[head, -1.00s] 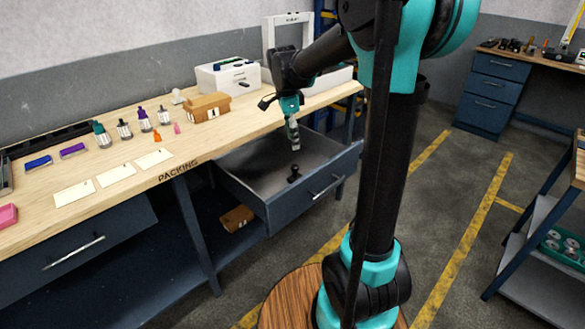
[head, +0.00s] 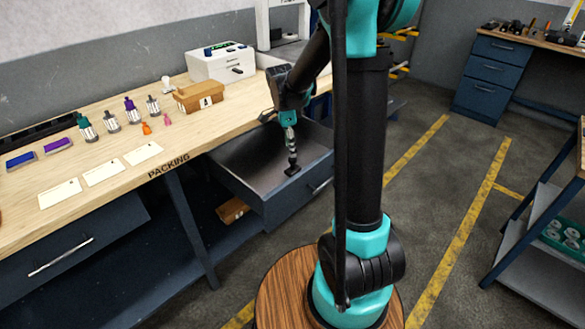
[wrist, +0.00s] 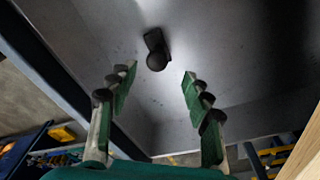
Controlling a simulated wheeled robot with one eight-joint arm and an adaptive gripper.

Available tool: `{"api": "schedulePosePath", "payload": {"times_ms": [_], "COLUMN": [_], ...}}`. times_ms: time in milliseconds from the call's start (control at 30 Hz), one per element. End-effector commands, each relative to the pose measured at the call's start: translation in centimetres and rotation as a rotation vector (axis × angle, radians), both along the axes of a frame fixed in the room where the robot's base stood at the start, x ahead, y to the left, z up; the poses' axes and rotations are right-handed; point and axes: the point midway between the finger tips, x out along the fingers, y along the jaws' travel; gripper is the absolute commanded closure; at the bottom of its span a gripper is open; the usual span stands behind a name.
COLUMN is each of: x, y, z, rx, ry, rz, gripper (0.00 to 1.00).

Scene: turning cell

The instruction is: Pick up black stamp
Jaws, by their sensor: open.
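The black stamp (head: 292,169) stands on the floor of the open drawer (head: 236,163), near the drawer's front wall. In the wrist view the stamp (wrist: 156,52) shows a round knob over a dark base, seen from above. My gripper (head: 292,158) points down into the drawer, just above the stamp in the head view. In the wrist view my gripper's two fingers (wrist: 158,78) are spread apart with nothing between them. The stamp lies just past the fingertips, roughly centred between them. Whether a finger touches it cannot be told.
The packing bench (head: 125,175) above holds several bottles, ink pads, cards, a cardboard box (head: 199,96) and a white box (head: 221,64). A small brown box (head: 232,210) lies on the shelf below.

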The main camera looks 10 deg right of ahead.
Motion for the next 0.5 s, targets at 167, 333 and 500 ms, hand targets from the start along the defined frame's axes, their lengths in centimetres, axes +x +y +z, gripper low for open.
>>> {"api": "schedulePosePath", "payload": {"times_ms": [167,333,500], "x": [0.0,-0.2,-0.3], "y": [-0.1,-0.3,-0.5], "z": [-1.2,-2.7,-5.1], "rx": [0.0,0.0,0.0], "ry": [0.0,0.0,0.0], "rz": [0.0,0.0,0.0], "gripper": [0.5,0.5,0.5]}}
